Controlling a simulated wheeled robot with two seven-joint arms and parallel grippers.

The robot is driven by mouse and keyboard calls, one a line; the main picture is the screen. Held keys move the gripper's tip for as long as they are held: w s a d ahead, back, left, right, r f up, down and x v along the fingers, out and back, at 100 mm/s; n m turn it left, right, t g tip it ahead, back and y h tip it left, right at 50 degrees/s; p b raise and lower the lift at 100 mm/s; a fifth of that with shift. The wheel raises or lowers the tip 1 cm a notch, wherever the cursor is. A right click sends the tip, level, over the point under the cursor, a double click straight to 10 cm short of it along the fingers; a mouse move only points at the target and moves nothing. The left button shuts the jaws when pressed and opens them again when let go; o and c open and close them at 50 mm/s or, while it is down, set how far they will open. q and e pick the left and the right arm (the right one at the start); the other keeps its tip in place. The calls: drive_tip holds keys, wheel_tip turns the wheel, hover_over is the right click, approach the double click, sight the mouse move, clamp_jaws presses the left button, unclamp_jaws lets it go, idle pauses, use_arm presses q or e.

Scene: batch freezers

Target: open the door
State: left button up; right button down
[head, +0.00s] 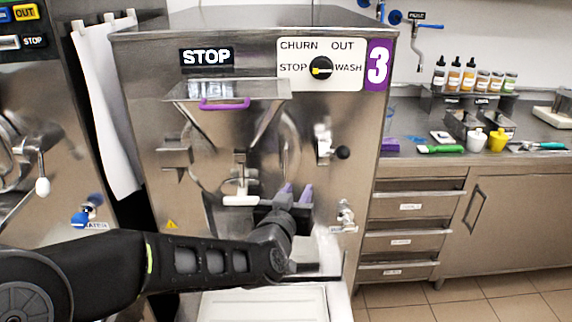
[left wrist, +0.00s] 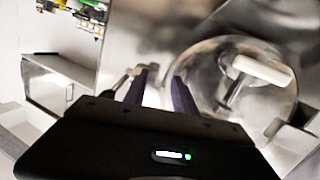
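The batch freezer marked 3 has a round metal door (head: 285,150) on its front, which appears closed. A white T-shaped handle (head: 241,199) sits at the door's lower left; it also shows in the left wrist view (left wrist: 262,70). A latch with a black knob (head: 343,152) is at the door's right. My left gripper (head: 295,193) is in front of the door's lower part, right of the white handle and below the latch. In the left wrist view its purple fingers (left wrist: 160,88) are apart with nothing held between them. My arm hides the lower front. My right gripper is out of view.
A water tap (head: 346,215) is at lower right. Another freezer (head: 30,130) stands at left. A counter with drawers (head: 412,208) and bottles stands at right.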

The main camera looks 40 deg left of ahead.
sight(285, 159)
use_arm(q)
drive_tip(key=a+r, duration=0.1)
drive_tip(key=s+a+r+y, duration=0.1)
drive_tip(key=r, duration=0.1)
drive_tip(key=s+a+r+y, duration=0.1)
drive_tip(key=shift+a+r+t, duration=0.1)
drive_tip(key=shift+r+t, duration=0.1)
drive_tip(key=shift+t, duration=0.1)
drive_tip(key=w+p, duration=0.1)
drive_tip(key=p, duration=0.3)
drive_tip(key=w+a+p, duration=0.1)
drive_tip(key=p, duration=0.3)
drive_tip(key=shift+w+r, duration=0.15)
drive_tip(key=shift+r, duration=0.2)
drive_tip(key=x, duration=0.4)
drive_tip(key=shift+w+a+f, duration=0.1)
drive_tip(key=shift+a+f, duration=0.05)
drive_tip(key=shift+f, duration=0.2)
drive_tip(key=shift+w+a, duration=0.2)
drive_tip(key=shift+w, duration=0.25)
clamp_jaws()
